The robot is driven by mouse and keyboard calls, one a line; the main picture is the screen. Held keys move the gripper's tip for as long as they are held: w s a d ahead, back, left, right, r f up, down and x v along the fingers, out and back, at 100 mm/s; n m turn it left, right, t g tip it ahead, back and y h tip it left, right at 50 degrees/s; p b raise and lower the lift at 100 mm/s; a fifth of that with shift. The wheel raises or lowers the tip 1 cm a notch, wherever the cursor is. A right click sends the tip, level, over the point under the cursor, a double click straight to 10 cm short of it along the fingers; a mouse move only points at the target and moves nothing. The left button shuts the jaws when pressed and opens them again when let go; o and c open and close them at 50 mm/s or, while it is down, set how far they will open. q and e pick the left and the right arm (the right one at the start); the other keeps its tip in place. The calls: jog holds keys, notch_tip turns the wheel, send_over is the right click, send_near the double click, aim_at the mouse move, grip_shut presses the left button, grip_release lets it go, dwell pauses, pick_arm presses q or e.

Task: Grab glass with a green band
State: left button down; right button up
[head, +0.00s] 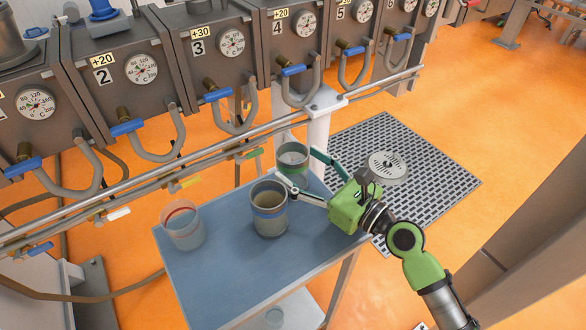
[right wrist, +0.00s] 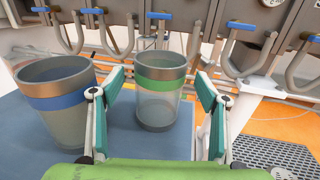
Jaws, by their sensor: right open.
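The glass with a green band (head: 291,158) stands upright at the far right part of the blue-grey table. In the right wrist view the green-banded glass (right wrist: 158,100) appears clear, with a grey rim band above the green one. My right gripper (head: 298,166) is open, with its fingertips close to this glass; in the right wrist view the glass shows between and beyond the two fingers. I cannot tell whether a finger touches it. The right gripper (right wrist: 160,85) holds nothing. My left gripper is not in view.
A blue-banded glass (head: 268,212) stands close to the near finger, left of it in the right wrist view (right wrist: 55,108). A red-banded glass (head: 183,229) stands at the table's left. Pipes and blue-handled valves (head: 293,70) run behind. The table (head: 225,285) is bare in front.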

jog(key=x, duration=0.3)
jog(key=shift+w+f, duration=0.1)
jog(key=shift+w, duration=0.05)
jog(key=c, duration=1.4)
